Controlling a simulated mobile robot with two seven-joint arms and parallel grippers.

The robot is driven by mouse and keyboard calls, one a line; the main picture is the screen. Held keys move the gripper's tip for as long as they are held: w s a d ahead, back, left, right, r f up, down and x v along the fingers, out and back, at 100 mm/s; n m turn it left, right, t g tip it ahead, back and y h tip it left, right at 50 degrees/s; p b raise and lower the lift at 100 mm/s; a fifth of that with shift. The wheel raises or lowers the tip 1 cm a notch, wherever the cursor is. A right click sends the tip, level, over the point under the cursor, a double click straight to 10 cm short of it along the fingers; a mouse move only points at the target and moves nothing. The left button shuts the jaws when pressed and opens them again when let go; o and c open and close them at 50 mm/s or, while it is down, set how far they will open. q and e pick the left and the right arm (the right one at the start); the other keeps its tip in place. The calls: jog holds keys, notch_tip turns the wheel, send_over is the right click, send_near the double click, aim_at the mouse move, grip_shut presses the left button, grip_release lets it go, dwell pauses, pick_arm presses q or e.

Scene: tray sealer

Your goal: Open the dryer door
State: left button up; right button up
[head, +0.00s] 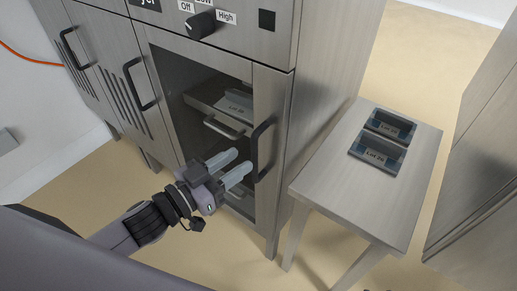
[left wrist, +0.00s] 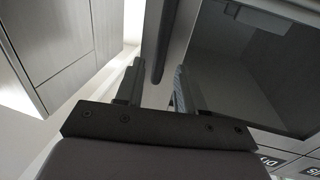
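The dryer door (head: 268,98) is a steel frame around a dark glass window, and it looks shut. Its black bar handle (head: 262,152) is on the right side of the frame. My left gripper (head: 243,160) is in front of the glass, its two pale fingers apart and pointing right towards the handle. In the left wrist view the fingers (left wrist: 157,80) are open, and the dark handle (left wrist: 160,42) lines up with the gap between them. I cannot tell whether the handle is inside the gap. Nothing is gripped. My right gripper is not in view.
Through the glass show drawer-like trays (head: 222,127). A knob (head: 201,25) sits above the door. Cabinet doors with black handles (head: 140,84) are to the left. A steel side table (head: 336,182) with two labelled trays (head: 378,153) stands close on the right.

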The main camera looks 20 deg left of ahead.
aim_at(252, 152)
pick_arm(q)
jog(key=shift+x, duration=2.9)
grip_shut()
